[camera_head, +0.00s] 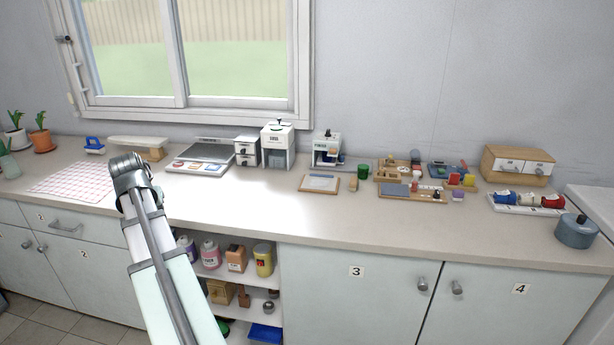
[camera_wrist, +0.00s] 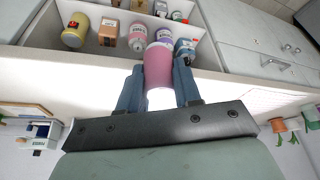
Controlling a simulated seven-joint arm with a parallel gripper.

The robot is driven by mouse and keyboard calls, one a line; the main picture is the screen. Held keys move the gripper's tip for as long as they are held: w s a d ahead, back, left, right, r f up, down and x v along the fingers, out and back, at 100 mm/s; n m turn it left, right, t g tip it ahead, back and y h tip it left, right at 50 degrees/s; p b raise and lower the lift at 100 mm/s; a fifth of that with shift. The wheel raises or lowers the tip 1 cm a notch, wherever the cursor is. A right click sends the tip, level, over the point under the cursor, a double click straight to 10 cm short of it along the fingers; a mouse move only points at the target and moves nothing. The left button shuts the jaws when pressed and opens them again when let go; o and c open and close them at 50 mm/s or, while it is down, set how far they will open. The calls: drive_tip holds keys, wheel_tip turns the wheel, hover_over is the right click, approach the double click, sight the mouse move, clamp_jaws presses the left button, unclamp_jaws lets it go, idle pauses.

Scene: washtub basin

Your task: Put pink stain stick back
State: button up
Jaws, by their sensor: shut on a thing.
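My gripper (camera_wrist: 158,76) shows in the wrist view, its two blue-grey fingers shut on a pink cylinder with a pale end, which looks like the pink stain stick (camera_wrist: 158,66). The stick is held in front of the open shelf (camera_wrist: 205,47), with bottles behind it in that view. I cannot tell its exact distance from them. In the head view my arm hides the gripper and the stick.
The shelf holds a yellow container (camera_head: 263,258), an orange-brown box (camera_head: 235,258) and a pink bottle (camera_head: 210,254), among other goods. Closed cupboard doors (camera_head: 355,300) flank it. The countertop (camera_head: 255,185) above carries many items, with a clear middle.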

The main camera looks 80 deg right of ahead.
drive_tip(key=s+d+m+g, duration=0.1)
drive_tip(key=s+d+m, duration=0.1)
drive_tip(key=s+d, duration=1.3)
drive_tip(key=s+d+m, duration=0.2)
drive_tip(key=s+d, duration=1.4)
drive_tip(key=s, duration=0.4)
drive_tip(key=s+d+m+g, duration=0.1)
drive_tip(key=s+d+m, duration=0.2)
drive_tip(key=s+d, duration=1.3)
drive_tip(key=shift+s+d+r+g, duration=0.1)
drive_tip(key=shift+s+g, duration=0.05)
drive_tip(key=shift+s, duration=0.4)
drive_tip(key=shift+s+d+r+g, duration=0.1)
drive_tip(key=shift+s+g, duration=0.05)
drive_tip(key=shift+s, duration=0.35)
drive_tip(key=w+d+r+n+t, duration=0.2)
drive_tip(key=w+d+n+t, duration=0.1)
drive_tip(key=d+n, duration=0.6)
drive_tip(key=shift+y, duration=0.3)
drive_tip(key=shift+f, duration=4.9)
drive_tip(key=shift+f, duration=0.15)
drive_tip(key=o, duration=1)
drive_tip(key=shift+o, duration=0.2)
